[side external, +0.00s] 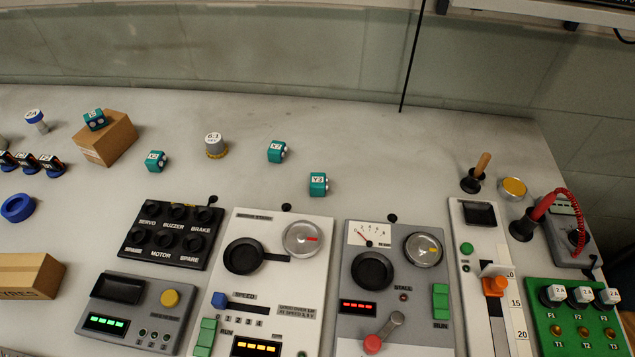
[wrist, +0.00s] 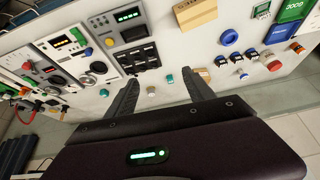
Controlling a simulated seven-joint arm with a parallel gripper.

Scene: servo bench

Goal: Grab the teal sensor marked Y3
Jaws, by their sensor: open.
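The teal sensor marked Y3 (side external: 318,184) sits on the bench in the side external view, just above the grey and white panels. A second teal sensor (side external: 277,151) is up and left of it, and a third (side external: 157,160) is further left. Another teal sensor (side external: 95,120) rests on a cardboard box. My gripper (wrist: 161,76) shows only in the wrist view, open, with nothing between its fingers. A teal block (wrist: 104,92) lies left of the left finger there; its label cannot be read. Another teal block (wrist: 170,78) appears between the fingers, beyond them.
The cardboard box (side external: 108,142) and a grey-and-yellow 6:1 part (side external: 215,146) stand to the left. A wooden-handled plunger-like tool (side external: 476,175) and a red cable (side external: 570,205) are to the right. Control panels (side external: 272,285) fill the front. Bench right of Y3 is clear.

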